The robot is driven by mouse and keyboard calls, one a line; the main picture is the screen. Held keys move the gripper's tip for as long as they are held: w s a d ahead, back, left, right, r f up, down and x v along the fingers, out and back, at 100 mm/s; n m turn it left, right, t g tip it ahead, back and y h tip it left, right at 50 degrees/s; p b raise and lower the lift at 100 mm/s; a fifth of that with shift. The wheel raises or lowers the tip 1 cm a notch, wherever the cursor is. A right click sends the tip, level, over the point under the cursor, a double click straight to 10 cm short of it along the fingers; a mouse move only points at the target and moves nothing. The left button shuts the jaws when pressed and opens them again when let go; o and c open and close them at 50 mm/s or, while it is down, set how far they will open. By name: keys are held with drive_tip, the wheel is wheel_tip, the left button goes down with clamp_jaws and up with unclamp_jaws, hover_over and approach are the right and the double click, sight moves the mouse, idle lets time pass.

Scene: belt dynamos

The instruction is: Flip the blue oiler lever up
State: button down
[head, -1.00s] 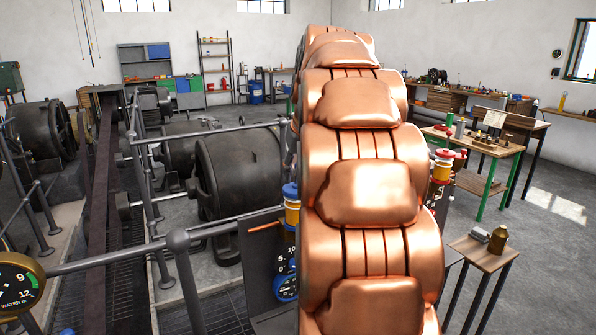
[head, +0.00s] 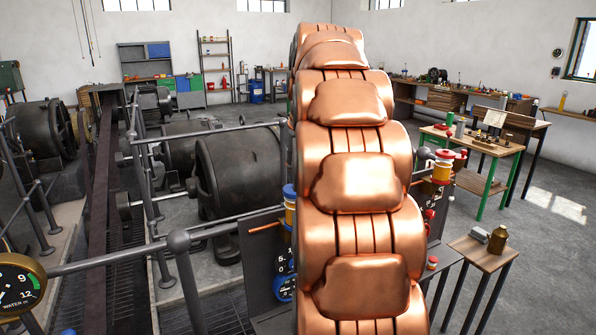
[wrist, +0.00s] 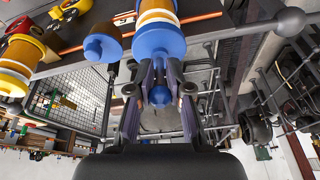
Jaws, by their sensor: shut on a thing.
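The blue oiler (head: 290,206), with a blue cap over an amber body, shows in the head view just left of my copper arm, partly covered by it. In the wrist view, which looks upside down, its blue cap (wrist: 158,42) is large at the top centre. My gripper (wrist: 161,80) is right at the cap, its two dark fingers close together. A small blue piece (wrist: 160,96), likely the lever, shows between the fingers, and they are shut on it. Its exact angle is hard to tell. The arm hides the gripper in the head view.
A yellow-capped oiler (wrist: 18,68) is at the wrist view's left edge. In the head view a red-capped oiler (head: 443,166) stands right of my arm. A grey railing (head: 120,259) runs along the left.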

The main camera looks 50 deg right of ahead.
drive_tip(key=shift+w+d+r+g+y+p, duration=0.15)
drive_tip(key=shift+w+g+y+p, duration=0.15)
drive_tip(key=shift+g+p, duration=0.5)
drive_tip(key=c, duration=1.2)
unclamp_jaws()
drive_tip(key=shift+s+f+b, duration=0.15)
drive_tip(key=shift+f+b, duration=0.1)
drive_tip(key=shift+b, duration=0.15)
drive_tip(key=shift+s+r+t+b, duration=0.1)
drive_tip(key=shift+s+t+b, duration=0.1)
drive_tip(key=shift+t+b, duration=0.4)
drive_tip(key=shift+s+a+t+h, duration=0.15)
drive_tip(key=shift+a+t+h, duration=0.05)
drive_tip(key=shift+t+h, duration=0.35)
